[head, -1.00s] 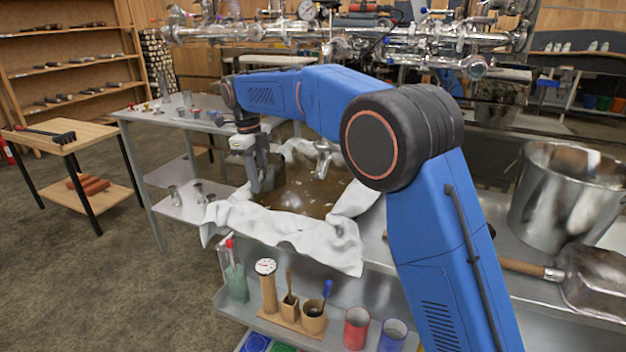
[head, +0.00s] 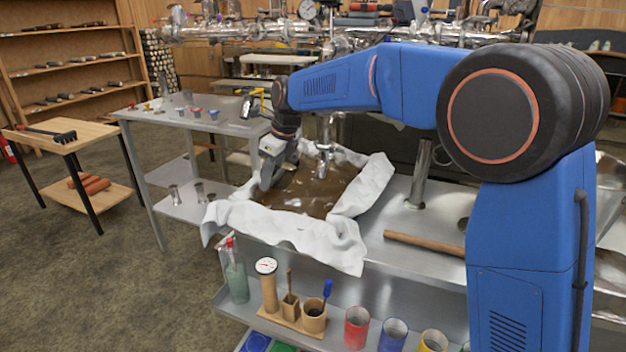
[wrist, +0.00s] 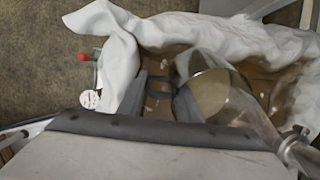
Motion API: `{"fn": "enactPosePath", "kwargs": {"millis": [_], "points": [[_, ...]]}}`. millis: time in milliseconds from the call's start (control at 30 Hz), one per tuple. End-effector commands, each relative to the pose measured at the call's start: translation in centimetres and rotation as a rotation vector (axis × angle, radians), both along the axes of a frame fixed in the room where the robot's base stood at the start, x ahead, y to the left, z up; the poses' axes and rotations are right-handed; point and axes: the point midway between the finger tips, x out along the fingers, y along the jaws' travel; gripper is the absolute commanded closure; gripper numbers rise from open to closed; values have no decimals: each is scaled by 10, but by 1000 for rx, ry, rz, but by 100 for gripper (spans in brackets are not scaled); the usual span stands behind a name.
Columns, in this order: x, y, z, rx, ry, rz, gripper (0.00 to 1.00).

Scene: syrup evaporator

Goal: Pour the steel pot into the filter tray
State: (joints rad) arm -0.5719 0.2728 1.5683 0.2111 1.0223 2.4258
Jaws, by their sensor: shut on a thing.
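The filter tray is lined with white cloth (head: 290,232) and holds brown liquid (head: 315,190); cloth and liquid also fill much of the wrist view (wrist: 185,30). My gripper (head: 267,178) is tilted over the tray's left side. In the wrist view my gripper (wrist: 160,98) is shut on the steel pot (wrist: 238,108), a shiny round vessel at its right. The pot looks tipped over the tray, with its rounded surface reflecting brown. Whether liquid is leaving it is unclear. In the head view the pot is mostly hidden by the gripper.
A metal tap (head: 323,150) stands at the tray's back edge, close to the pot in the wrist view (wrist: 295,140). A grey side table (head: 185,120) is at left.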

Motion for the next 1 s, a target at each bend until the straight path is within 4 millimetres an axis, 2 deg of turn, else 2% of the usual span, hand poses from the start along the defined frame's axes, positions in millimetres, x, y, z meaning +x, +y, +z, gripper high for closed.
{"fn": "enactPosePath", "kwargs": {"millis": [1000], "points": [[-4,-13,9,128,-51,-2,100]]}}
